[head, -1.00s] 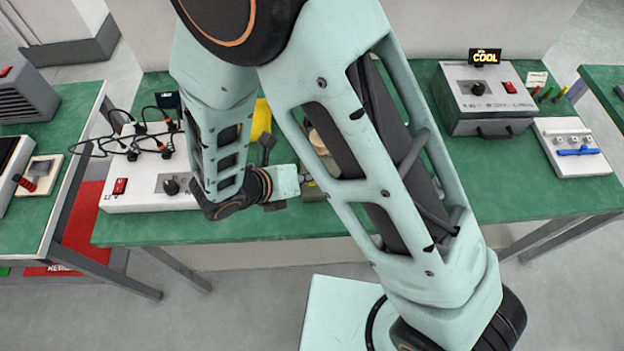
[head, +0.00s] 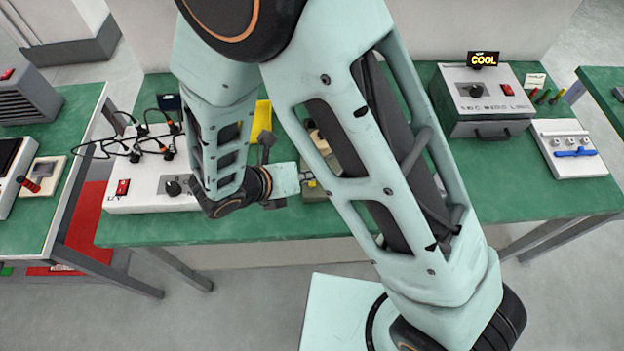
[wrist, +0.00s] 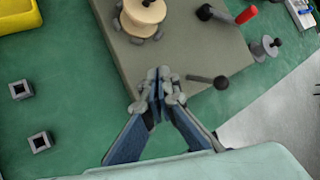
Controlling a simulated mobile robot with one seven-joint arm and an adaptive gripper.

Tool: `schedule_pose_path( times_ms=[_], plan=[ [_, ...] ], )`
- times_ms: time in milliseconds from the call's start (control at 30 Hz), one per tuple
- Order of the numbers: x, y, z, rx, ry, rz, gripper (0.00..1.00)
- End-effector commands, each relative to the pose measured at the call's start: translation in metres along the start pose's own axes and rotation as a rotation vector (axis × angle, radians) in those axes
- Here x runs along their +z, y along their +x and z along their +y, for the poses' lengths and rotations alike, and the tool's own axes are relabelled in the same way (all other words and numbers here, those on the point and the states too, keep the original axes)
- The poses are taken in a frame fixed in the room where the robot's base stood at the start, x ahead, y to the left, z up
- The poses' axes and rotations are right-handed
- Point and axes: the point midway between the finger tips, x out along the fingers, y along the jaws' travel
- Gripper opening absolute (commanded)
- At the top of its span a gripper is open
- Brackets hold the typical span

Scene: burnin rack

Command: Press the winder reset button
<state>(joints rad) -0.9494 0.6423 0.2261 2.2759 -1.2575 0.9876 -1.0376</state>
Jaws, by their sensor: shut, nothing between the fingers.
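The winder is a grey-olive base plate (wrist: 185,50) with a pale wooden spool (wrist: 143,14), a red-handled crank (wrist: 246,14) and a dark round-ended stem (wrist: 221,82) near its front edge. I cannot tell for sure which part is the reset button. My gripper (wrist: 158,80) is shut and empty, its tips over the front edge of the plate, left of the dark stem. Whether the tips touch the plate is unclear. In the head view my arm hides most of the winder, and only part of its base (head: 312,190) shows.
Two small square sockets (wrist: 30,115) and a yellow bin (wrist: 18,14) lie left of the winder; a small grey spool (wrist: 265,48) stands to its right. In the head view, a white control box (head: 140,192) stands left and a grey COOL unit (head: 482,98) right.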

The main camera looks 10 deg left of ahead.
Motion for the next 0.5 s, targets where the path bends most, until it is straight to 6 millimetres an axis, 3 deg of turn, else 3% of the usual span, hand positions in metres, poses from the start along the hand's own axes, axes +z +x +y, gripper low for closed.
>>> schedule_pose_path(
  times_ms=[167,500],
  plan=[
    [0.002,-0.002,-0.002,0.0,0.0,0.0,0.0],
    [0.018,-0.025,-0.019,0.0,0.0,0.0,0.0]
  ],
)
